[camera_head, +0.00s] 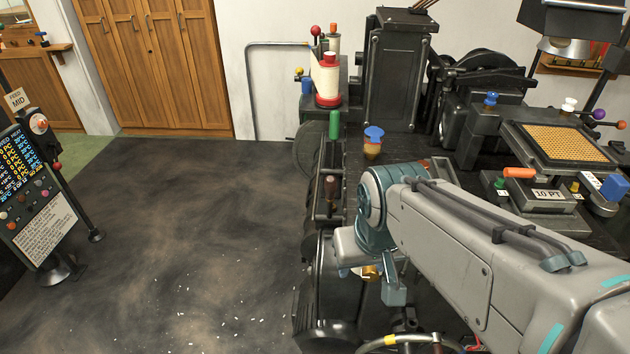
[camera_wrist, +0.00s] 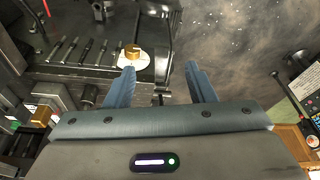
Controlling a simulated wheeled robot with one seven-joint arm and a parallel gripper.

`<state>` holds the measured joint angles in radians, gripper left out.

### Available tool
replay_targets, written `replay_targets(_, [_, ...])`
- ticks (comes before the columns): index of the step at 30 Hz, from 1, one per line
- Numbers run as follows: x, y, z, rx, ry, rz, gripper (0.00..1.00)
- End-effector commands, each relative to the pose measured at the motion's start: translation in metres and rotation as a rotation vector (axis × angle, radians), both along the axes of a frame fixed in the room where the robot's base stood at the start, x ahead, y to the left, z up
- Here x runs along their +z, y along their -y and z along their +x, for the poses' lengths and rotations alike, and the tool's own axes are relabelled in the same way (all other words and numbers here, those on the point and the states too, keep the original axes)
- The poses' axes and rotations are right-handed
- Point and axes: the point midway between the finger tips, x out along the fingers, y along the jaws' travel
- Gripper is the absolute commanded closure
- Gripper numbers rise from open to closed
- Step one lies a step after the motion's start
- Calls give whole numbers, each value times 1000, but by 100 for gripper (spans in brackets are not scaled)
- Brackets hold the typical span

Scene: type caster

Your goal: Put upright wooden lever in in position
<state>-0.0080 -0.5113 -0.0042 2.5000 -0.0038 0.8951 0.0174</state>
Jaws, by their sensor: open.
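A lever with a dark brown wooden handle (camera_head: 331,188) stands roughly upright on the left side of the black machine (camera_head: 345,90) in the head view. I cannot make it out clearly in the wrist view. My gripper (camera_wrist: 159,66) is open, with its two blue-grey fingers apart and nothing clearly held between them. In the head view my gripper is partly hidden by my arm, below and to the right of the wooden lever and apart from it.
A green handle (camera_head: 334,123) stands just behind the lever. A blue-topped knob (camera_head: 373,134) is to its right. A brass knob on a white disc (camera_wrist: 132,55) lies near my left finger. A control panel (camera_head: 35,185) stands far left. The dark floor (camera_head: 200,240) between is clear except for small white scraps.

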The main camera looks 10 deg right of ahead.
Motion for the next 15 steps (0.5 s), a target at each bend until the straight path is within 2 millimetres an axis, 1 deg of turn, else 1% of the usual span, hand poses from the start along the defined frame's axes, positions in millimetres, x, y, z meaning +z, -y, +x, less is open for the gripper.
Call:
replay_targets(2, [5,0,12,-17,3,6,50])
replay_targets(5, [15,1,39,-63,14,20,50])
replay_targets(8, [27,2,79,-134,29,33,50])
replay_targets(9, [30,3,96,-165,37,36,50])
replay_targets(15, [40,2,177,-315,83,39,50])
